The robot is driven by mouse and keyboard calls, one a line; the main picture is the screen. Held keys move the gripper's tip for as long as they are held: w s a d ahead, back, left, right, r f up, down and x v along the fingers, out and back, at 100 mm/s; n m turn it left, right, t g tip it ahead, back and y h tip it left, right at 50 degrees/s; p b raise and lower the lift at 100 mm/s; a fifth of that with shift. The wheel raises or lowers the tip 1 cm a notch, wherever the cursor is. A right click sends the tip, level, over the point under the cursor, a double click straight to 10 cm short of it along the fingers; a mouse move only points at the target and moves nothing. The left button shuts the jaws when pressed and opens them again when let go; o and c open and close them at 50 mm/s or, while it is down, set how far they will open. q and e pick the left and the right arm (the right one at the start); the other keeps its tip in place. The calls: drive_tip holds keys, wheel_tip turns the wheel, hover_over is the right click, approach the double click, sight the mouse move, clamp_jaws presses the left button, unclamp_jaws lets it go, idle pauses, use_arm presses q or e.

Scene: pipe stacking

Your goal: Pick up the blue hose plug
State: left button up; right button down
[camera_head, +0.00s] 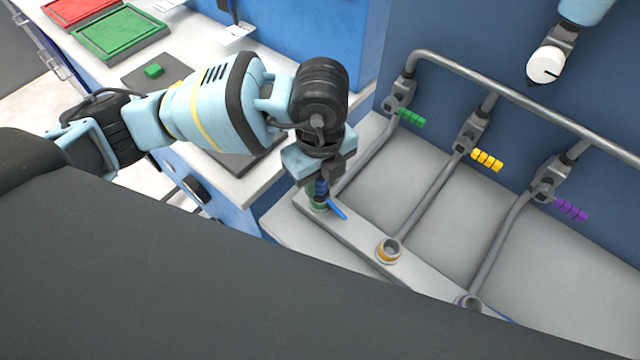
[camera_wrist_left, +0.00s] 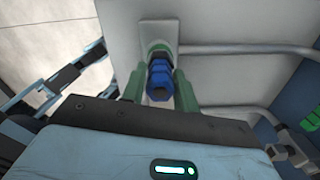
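The blue hose plug (camera_head: 320,188) stands in the green-ringed socket (camera_head: 318,206) at the far left end of the grey manifold bar. In the left wrist view the ridged blue plug (camera_wrist_left: 160,76) points toward the camera. My left gripper (camera_wrist_left: 160,85) has its two green fingers on either side of the plug, with a small gap seen at least on the left. In the head view the left gripper (camera_head: 319,182) is directly above the socket and partly hides the plug. My right gripper is not in view.
Sockets with an orange ring (camera_head: 389,250) and a purple ring (camera_head: 467,302) sit along the bar. Grey pipes run to valves with green (camera_head: 411,117), yellow (camera_head: 487,160) and purple (camera_head: 570,208) handles. A white counter with red and green trays (camera_head: 122,32) stands left.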

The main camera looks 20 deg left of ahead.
use_arm(q)
clamp_jaws()
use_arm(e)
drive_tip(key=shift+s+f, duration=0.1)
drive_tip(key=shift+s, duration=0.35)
use_arm(q)
drive_tip(key=shift+r, duration=0.5)
drive_tip(key=r, duration=0.2)
drive_tip(key=shift+s+d+r, duration=0.25)
drive_tip(key=shift+s+r, duration=0.1)
drive_tip(key=shift+r, duration=0.05)
drive_tip(key=s+d+r+p, duration=0.1)
drive_tip(key=s+d, duration=0.5)
drive_tip(key=s, duration=0.7)
drive_tip(key=shift+s+d, duration=0.2)
drive_tip(key=shift+s, duration=0.15)
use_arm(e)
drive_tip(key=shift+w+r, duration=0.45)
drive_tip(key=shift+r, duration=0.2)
use_arm(q)
drive_tip(key=shift+r, duration=0.1)
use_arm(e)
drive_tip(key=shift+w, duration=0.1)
